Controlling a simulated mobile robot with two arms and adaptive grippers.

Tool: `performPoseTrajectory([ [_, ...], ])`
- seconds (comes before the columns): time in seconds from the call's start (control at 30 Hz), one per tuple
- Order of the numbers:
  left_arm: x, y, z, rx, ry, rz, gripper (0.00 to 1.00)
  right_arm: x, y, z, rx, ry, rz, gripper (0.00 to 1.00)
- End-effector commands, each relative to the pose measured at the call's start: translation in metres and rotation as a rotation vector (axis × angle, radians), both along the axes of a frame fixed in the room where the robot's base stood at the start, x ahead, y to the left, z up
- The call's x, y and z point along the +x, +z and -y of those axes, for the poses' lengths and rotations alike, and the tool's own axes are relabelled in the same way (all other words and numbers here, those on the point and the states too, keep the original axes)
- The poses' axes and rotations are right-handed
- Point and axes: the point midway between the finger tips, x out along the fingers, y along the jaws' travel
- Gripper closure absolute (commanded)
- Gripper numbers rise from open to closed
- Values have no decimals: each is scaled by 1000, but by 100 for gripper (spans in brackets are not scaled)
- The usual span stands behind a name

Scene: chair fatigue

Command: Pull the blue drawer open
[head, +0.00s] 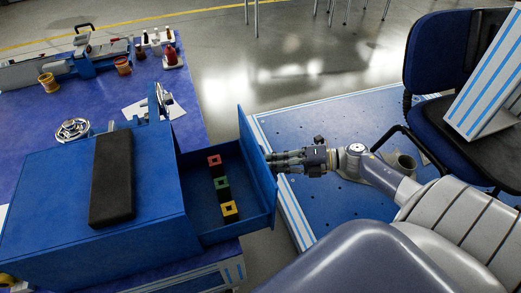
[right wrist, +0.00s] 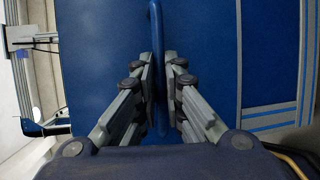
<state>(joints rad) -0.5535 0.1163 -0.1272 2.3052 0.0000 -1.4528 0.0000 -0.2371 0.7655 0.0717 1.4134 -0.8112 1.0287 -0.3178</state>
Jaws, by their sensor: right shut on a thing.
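The blue drawer (head: 262,190) stands open out of the right side of a blue cabinet (head: 160,160) on the table. Red, green and yellow blocks (head: 221,184) lie in a row inside it. My right gripper (head: 274,160) is at the outer face of the drawer front. In the right wrist view, its two fingers (right wrist: 160,90) are closed around the blue bar handle (right wrist: 157,40), which runs between them. In the head view the handle is mostly hidden by the fingers. My left gripper is in neither view.
A black pad (head: 112,180) lies on top of the cabinet. Tools, bottles and cups stand on the purple table (head: 105,98) behind it. A dark blue chair (head: 435,60) with a striped panel (head: 490,80) is at the right, close to my right arm. Open floor lies beyond.

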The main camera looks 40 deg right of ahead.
Motion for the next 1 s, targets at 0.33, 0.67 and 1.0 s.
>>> performPoseTrajectory([
  [0.33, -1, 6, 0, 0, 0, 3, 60, -2, 0, 8, 0, -1, 0, 100],
  [0.67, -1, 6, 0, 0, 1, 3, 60, -2, 0, 7, 0, -1, 0, 70],
  [1.0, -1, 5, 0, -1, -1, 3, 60, -5, 0, 10, 0, 0, -1, 70],
])
